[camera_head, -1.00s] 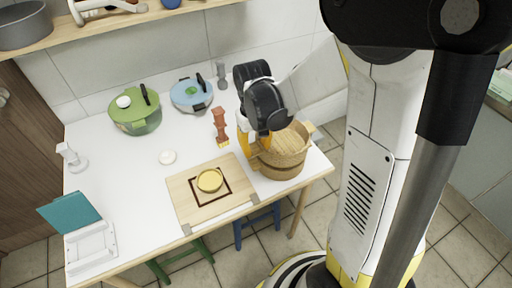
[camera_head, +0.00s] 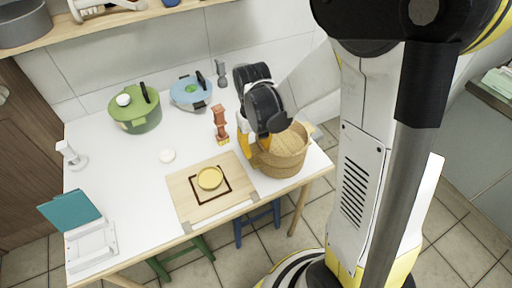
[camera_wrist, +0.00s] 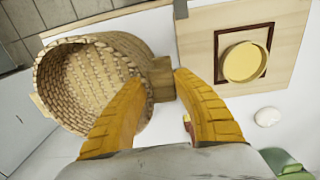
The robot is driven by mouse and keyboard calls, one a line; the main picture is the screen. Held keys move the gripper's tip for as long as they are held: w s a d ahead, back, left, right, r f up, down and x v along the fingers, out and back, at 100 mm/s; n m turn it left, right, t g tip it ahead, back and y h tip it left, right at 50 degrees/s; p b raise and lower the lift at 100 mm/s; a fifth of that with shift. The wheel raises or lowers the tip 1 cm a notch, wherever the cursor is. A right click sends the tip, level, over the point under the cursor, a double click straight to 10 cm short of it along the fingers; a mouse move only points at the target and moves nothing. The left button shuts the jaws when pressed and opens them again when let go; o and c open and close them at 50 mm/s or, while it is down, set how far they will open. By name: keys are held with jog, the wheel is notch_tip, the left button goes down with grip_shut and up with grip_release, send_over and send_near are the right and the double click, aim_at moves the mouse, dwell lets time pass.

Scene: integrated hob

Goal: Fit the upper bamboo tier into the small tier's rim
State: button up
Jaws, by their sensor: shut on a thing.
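The woven bamboo upper tier (camera_head: 285,147) is at the right end of the white table in the head view. In the wrist view its open basket (camera_wrist: 95,85) fills the left, with the woven inside showing. My gripper (camera_wrist: 163,82) has its orange fingers on either side of the tier's side handle (camera_wrist: 162,68), shut on it. In the head view, my gripper (camera_head: 256,156) is at the basket's left side. The small tier cannot be told apart beneath the upper tier, so I cannot tell how the rims meet.
A wooden board (camera_head: 188,205) with a yellow round dish (camera_head: 209,178) lies just left of the basket. A red-brown mill (camera_head: 219,122) stands behind it. A green pot (camera_head: 135,110) and a blue lidded pot (camera_head: 190,94) are farther back left.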

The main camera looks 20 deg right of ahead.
jog(key=shift+f, duration=0.3)
jog(key=o, duration=1.1)
jog(key=r, duration=1.2)
jog(key=shift+a, duration=0.25)
jog(key=shift+s+a+r+t, duration=0.7)
jog(key=shift+s+t, duration=0.5)
jog(key=shift+s, duration=0.5)
jog(key=shift+s+a+r+t, duration=0.45)
jog(key=shift+s+r+t, duration=0.6)
jog(key=shift+s, duration=0.65)
jog(key=shift+s+a+r+t, duration=0.6)
jog(key=shift+s+t, duration=0.75)
jog(key=shift+s, duration=0.35)
